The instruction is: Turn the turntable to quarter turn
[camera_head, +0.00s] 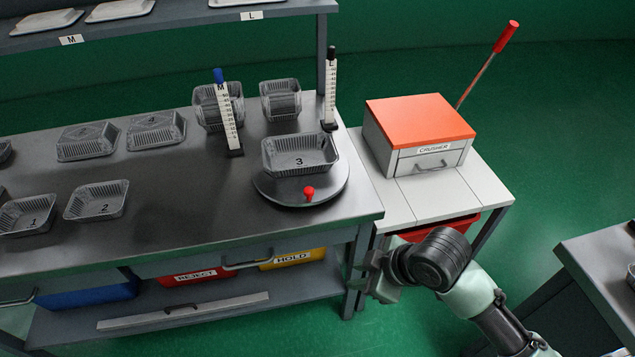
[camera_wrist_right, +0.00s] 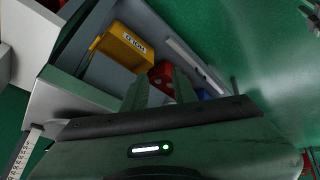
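The turntable (camera_head: 331,193) is a round grey disc near the right end of the steel bench. A red knob (camera_head: 309,192) stands at its front edge, on the side facing me. A foil tray marked 3 (camera_head: 300,156) sits upright on the disc. My right gripper (camera_head: 378,278) is off the bench's front right corner, low and apart from the turntable. In the right wrist view its two fingers (camera_wrist_right: 160,85) are spread with nothing between them, pointing toward the bins under the bench. The turntable does not show there. My left gripper is not in view.
Two gauge posts (camera_head: 229,120) (camera_head: 330,95) stand behind the turntable. Foil trays 1 (camera_head: 30,218) and 2 (camera_head: 97,201) lie to the left. The orange-topped crusher (camera_head: 420,120) is on a side table at right. Reject (camera_head: 195,276) and hold (camera_head: 292,259) bins sit below the bench.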

